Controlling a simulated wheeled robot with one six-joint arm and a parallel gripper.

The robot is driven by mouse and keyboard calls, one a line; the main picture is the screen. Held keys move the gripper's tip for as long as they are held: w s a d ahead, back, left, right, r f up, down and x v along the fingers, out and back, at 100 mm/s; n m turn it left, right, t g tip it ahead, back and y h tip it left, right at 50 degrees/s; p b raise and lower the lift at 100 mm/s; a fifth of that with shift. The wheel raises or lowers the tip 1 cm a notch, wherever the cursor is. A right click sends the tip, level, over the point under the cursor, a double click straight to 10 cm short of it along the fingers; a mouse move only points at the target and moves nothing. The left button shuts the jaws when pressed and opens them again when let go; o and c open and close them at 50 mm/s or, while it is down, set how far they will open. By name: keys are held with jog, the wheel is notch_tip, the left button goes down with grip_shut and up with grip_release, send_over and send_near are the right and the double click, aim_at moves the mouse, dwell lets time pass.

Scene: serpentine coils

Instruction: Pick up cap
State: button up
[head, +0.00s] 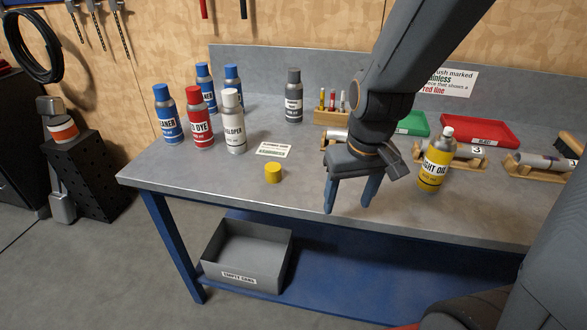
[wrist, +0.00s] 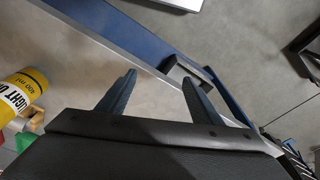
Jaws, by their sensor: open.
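A small yellow cap (head: 273,173) sits on the grey metal bench top near the front edge, left of my gripper in the head view. My gripper (head: 350,210) hangs at the bench's front edge with its two blue-grey fingers pointing down. The fingers are apart and nothing shows between them. In the wrist view my gripper (wrist: 155,88) also shows spread and empty, over the bench edge. I do not see the cap in the wrist view.
A yellow light oil can (head: 434,165) stands right of my gripper. A red dye can (head: 200,120), a developer can (head: 233,125) and blue cleaner cans (head: 168,118) stand at the left. A white card (head: 273,150) lies behind the cap. A grey bin (head: 245,255) sits below.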

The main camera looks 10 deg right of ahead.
aim_at(273, 167)
jog(key=w+a+n, duration=0.1)
jog(key=w, duration=0.1)
jog(key=w+a+n, duration=0.1)
jog(key=w+a, duration=0.1)
jog(key=w, duration=0.1)
jog(key=w+a+n+y+b, duration=0.1)
jog(key=w, duration=0.1)
jog(key=shift+w+a+t, duration=0.15)
jog(key=shift+w+t, duration=0.15)
jog(key=w+a+r+n+t+y+b, duration=0.1)
jog(key=w+a+n+y, duration=0.1)
jog(key=w+a+n, duration=0.55)
jog(key=shift+w+a+f+m+p, duration=0.35)
jog(key=shift+w+a+f, duration=0.2)
jog(key=shift+w+f, duration=0.45)
jog(key=shift+w+a+f+m+p, duration=0.25)
jog(key=shift+w+a+f+m, duration=0.4)
jog(key=shift+f, duration=0.65)
jog(key=shift+w+a+f+m+p, duration=0.3)
jog(key=shift+w+a+f, duration=0.15)
jog(key=shift+w+f, duration=0.6)
jog(key=shift+s, duration=0.15)
jog(key=shift+c, duration=0.3)
jog(key=c, duration=1.1)
